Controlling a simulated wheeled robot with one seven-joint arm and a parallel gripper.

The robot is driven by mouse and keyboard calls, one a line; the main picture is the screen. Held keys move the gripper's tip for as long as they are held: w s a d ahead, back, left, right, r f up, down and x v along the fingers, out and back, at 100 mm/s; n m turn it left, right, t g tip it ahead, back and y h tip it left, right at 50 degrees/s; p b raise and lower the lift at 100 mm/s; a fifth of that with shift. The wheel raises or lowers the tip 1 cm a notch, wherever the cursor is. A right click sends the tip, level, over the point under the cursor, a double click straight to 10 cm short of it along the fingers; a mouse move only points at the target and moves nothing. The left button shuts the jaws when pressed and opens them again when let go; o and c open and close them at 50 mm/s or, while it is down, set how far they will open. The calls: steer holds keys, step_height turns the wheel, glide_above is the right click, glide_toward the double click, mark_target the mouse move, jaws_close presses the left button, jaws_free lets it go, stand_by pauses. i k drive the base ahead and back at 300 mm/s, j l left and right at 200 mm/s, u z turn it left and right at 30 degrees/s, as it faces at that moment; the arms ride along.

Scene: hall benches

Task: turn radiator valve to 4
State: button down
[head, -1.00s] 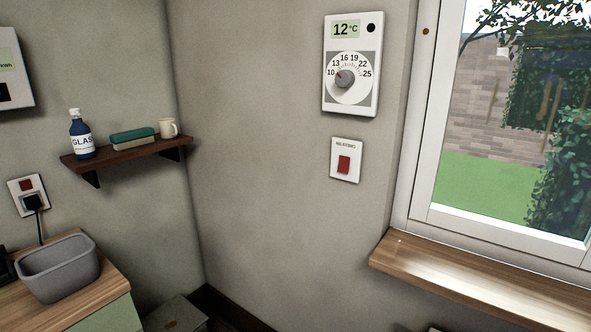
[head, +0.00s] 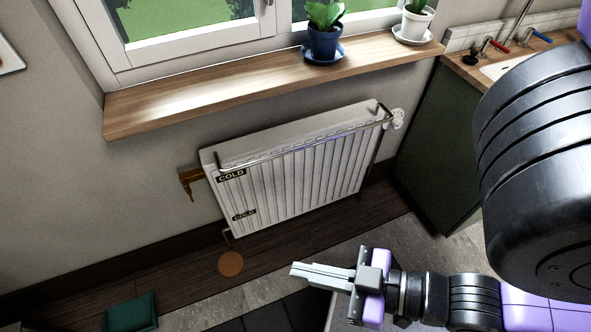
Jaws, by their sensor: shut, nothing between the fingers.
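The white radiator (head: 300,165) stands under the window sill in the head view, with two dark labels on its left part; the upper one reads COLD. A white round valve knob (head: 397,118) sits at its upper right end; its numbers and setting are too small to read. A brown pipe fitting (head: 190,182) is at its left end. My gripper (head: 293,271) is shut and empty, pointing left, in front of and below the radiator. It is well apart from the valve, which is up and to the right.
A wooden sill (head: 220,90) juts out above the radiator, with a blue plant pot (head: 323,42) and a white pot (head: 416,24) on it. A green cabinet (head: 440,145) stands right of the valve. A round brown disc (head: 230,263) and a green box (head: 131,312) are low at left.

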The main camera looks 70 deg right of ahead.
mark_target(396, 123)
steer(key=z, duration=2.25)
steer(key=k+z, duration=0.2)
steer(key=z, duration=0.35)
